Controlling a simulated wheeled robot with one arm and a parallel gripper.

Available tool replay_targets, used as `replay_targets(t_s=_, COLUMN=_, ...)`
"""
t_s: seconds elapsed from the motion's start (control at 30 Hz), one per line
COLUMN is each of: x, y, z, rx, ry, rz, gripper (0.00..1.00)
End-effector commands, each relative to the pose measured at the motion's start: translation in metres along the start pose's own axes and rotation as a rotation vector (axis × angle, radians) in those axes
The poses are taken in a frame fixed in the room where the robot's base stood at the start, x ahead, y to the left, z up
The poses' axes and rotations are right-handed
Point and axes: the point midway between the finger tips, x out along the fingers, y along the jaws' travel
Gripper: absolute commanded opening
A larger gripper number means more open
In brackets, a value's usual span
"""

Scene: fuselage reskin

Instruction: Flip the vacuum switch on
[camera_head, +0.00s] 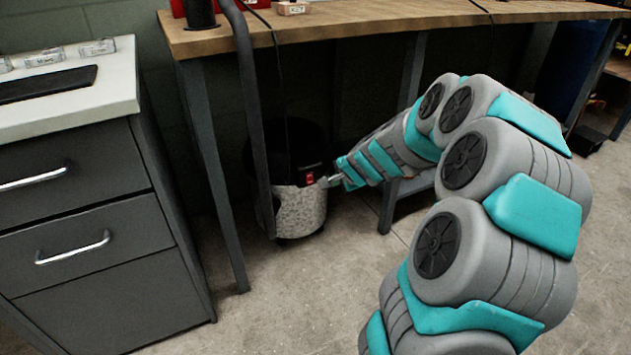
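The vacuum (300,211) stands on the floor under the wooden workbench, with a dark upper part and a speckled grey lower drum. A small red switch (308,179) shows on its front, beside a dark panel. My arm reaches in from the lower right, and my gripper (334,180) is at the vacuum's right side, very close to the switch. Whether it touches the switch cannot be told. The fingers are small and partly hidden by the wrist, so their opening is unclear. The switch's position is too small to read.
The wooden workbench (380,27) spans above the vacuum, with grey metal legs (217,185) on either side. A dark hose (250,100) hangs down in front of the vacuum's left side. A grey drawer cabinet (85,220) stands at left. The concrete floor (300,300) in front is clear.

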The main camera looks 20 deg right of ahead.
Motion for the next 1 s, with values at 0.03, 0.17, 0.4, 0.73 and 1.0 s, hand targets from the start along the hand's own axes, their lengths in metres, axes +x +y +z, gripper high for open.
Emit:
replay_targets(t_s=0.03, x=0.001, y=0.0, z=0.0, rx=0.0, ry=0.0, rz=0.0, gripper=0.0)
replay_targets(t_s=0.17, x=0.01, y=0.0, z=0.001, rx=-0.001, ry=-0.002, rz=0.0, gripper=0.0)
replay_targets(t_s=0.4, x=0.047, y=0.001, z=0.0, rx=0.0, ry=0.0, rz=0.001, gripper=0.0)
replay_targets(t_s=0.73, x=0.101, y=0.0, z=0.0, rx=0.0, ry=0.0, rz=0.0, gripper=0.0)
replay_targets(t_s=1.0, x=0.125, y=-0.021, z=-0.001, rx=0.0, ry=0.001, rz=0.0, gripper=0.0)
